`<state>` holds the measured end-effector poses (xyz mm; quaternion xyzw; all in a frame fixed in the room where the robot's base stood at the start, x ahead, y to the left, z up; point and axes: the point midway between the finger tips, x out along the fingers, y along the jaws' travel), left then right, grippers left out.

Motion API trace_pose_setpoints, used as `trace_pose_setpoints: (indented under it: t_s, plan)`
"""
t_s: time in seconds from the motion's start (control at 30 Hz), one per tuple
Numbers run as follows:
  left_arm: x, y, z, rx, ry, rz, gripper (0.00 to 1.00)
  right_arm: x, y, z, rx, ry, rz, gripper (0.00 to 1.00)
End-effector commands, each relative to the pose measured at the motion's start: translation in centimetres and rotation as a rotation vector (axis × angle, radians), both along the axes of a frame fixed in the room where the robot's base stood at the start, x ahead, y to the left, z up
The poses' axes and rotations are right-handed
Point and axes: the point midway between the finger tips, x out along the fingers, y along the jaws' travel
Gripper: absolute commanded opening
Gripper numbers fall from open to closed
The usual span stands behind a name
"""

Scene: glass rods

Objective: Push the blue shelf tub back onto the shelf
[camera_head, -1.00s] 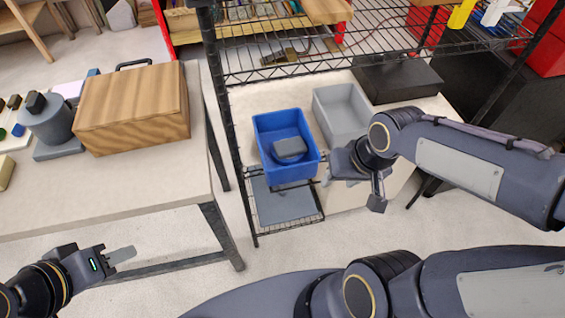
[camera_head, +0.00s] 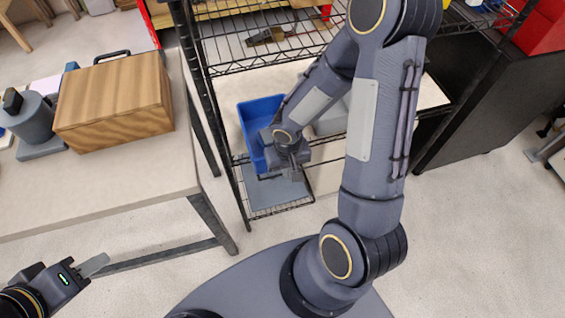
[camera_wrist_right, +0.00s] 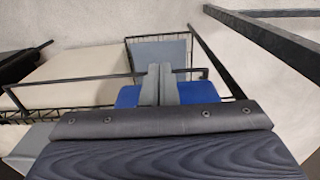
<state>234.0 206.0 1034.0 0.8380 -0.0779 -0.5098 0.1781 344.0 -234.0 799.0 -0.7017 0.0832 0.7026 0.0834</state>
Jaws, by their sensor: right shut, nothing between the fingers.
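The blue tub (camera_head: 256,112) stands upright on the wire shelf in the head view. Its right and front parts are hidden behind my right arm and hand. My right gripper (camera_head: 292,173) is at the tub's near side, with its fingers shut and empty. In the right wrist view the shut fingers (camera_wrist_right: 158,84) lie across the blue tub (camera_wrist_right: 199,93), which shows on both sides of them. I cannot tell whether they touch it. My left gripper (camera_head: 93,266) hangs over the floor at lower left, away from the tub; its finger gap does not show.
A grey bin (camera_head: 332,120) stands right of the tub, partly behind my arm. Black shelf posts (camera_head: 196,75) rise left of the tub. A table (camera_head: 110,175) with a wooden box (camera_head: 117,100) stands further left. Open floor (camera_head: 480,230) lies at right.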

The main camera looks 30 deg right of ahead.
Motion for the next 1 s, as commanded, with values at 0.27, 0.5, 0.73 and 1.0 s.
trace_pose_setpoints:
  t_s: [0.27, 0.5, 0.73, 1.0]
  plan:
    - [0.0, 0.0, 1.3, 0.0, -0.001, 0.0, 0.36, 2.4, -0.6, -2.2, 0.001, 0.0, -0.004, 0.0]
    - [0.0, 0.0, 1.8, 0.0, 0.0, 0.0, 0.36, 3.9, -0.9, -2.4, 0.0, -0.001, 0.0, 0.0]
    - [0.0, 0.0, 1.7, 0.0, 0.0, 0.0, 0.36, 3.9, -0.9, -2.5, 0.0, -0.001, 0.0, 0.0]
    - [0.0, 0.0, 1.5, 0.0, 0.0, 0.0, 0.36, 6.5, -1.6, -2.6, -0.001, -0.005, -0.003, 0.0]
